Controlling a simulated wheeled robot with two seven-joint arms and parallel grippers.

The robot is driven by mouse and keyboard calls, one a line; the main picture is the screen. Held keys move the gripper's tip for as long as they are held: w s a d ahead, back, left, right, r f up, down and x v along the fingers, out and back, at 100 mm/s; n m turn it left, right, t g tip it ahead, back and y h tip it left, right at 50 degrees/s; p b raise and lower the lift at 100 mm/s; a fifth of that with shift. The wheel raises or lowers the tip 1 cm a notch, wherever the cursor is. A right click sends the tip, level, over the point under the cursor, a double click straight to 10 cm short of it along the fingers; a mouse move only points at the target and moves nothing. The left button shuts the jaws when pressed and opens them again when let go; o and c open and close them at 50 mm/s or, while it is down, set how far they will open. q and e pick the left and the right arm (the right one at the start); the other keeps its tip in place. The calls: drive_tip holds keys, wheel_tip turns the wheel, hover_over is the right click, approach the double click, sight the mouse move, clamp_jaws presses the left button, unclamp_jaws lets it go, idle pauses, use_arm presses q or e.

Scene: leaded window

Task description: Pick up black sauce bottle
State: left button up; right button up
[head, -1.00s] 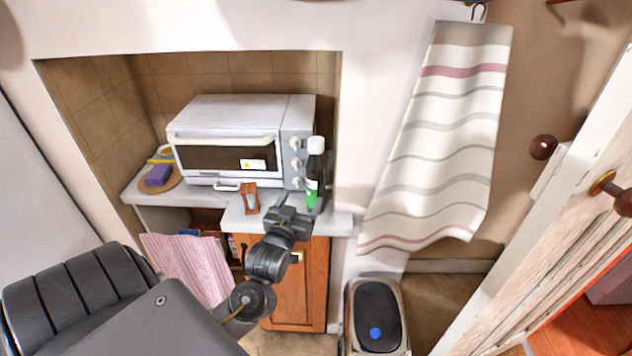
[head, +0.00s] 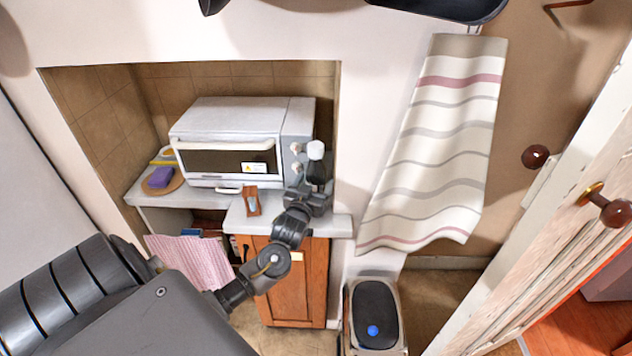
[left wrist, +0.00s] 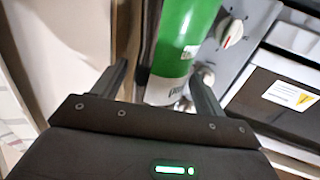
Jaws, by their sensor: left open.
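The black sauce bottle (head: 316,172) has a white cap and stands upright at the right end of the counter, beside the toaster oven. In the left wrist view its green label (left wrist: 187,45) and pale lower edge fill the upper middle. My left gripper (head: 309,194) is open in front of the bottle and hides its lower part in the head view. In the left wrist view the open fingers (left wrist: 161,80) show one on each side of the bottle's lower part. I cannot tell whether they touch it. My right gripper is not seen.
The white toaster oven (head: 232,140) stands close to the bottle's left. A small brown-framed object (head: 251,201) is on the counter (head: 341,226) left of my gripper. The alcove's side wall is right of the bottle. A bin (head: 374,312) stands on the floor below.

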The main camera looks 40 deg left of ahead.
use_arm(q)
drive_tip(key=c, duration=1.1)
drive_tip(key=shift+r, duration=0.1)
drive_tip(key=shift+c, duration=0.2)
